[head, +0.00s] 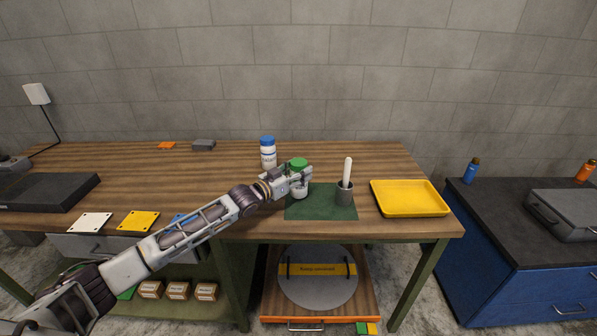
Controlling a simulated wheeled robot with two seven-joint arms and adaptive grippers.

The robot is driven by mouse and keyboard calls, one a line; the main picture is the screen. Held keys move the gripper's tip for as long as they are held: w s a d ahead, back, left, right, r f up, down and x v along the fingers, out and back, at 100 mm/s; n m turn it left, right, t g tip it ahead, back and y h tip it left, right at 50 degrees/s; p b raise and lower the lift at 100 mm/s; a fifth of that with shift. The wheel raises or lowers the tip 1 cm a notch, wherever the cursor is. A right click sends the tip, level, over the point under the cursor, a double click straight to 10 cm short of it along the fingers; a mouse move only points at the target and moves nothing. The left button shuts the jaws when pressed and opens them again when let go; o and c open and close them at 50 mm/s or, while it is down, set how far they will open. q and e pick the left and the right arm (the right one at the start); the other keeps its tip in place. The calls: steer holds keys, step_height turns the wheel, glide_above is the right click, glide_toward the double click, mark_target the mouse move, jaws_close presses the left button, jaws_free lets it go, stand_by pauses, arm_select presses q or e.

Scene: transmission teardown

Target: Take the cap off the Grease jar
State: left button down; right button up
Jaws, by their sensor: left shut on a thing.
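The Grease jar (300,191) is a small white jar with a green cap (299,163). It stands upright on a dark green mat (320,211) on the wooden workbench. My left gripper (297,178) reaches in from the left and is shut at the jar, just below or at the green cap. The fingers hide the part where cap and jar meet, so I cannot tell whether the cap is loose. My right gripper does not show.
A blue-capped white bottle (268,155) stands close behind the jar. A grey cup (344,192) with a white-handled tool stands right of it, and a yellow tray (408,199) lies further right. Bare wood lies behind the mat. A blue cabinet (500,250) stands at right.

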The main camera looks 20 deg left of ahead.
arm_select(q)
steer(key=c, duration=0.6)
jaws_free()
steer(key=shift+f, duration=0.1)
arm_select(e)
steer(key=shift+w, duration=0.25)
arm_select(q)
steer(key=shift+s+a, duration=0.2)
steer(key=shift+s, duration=0.15)
steer(key=shift+v, duration=0.8)
steer(key=p+v, duration=0.1)
steer(key=v, duration=0.8)
steer(key=shift+s, duration=0.25)
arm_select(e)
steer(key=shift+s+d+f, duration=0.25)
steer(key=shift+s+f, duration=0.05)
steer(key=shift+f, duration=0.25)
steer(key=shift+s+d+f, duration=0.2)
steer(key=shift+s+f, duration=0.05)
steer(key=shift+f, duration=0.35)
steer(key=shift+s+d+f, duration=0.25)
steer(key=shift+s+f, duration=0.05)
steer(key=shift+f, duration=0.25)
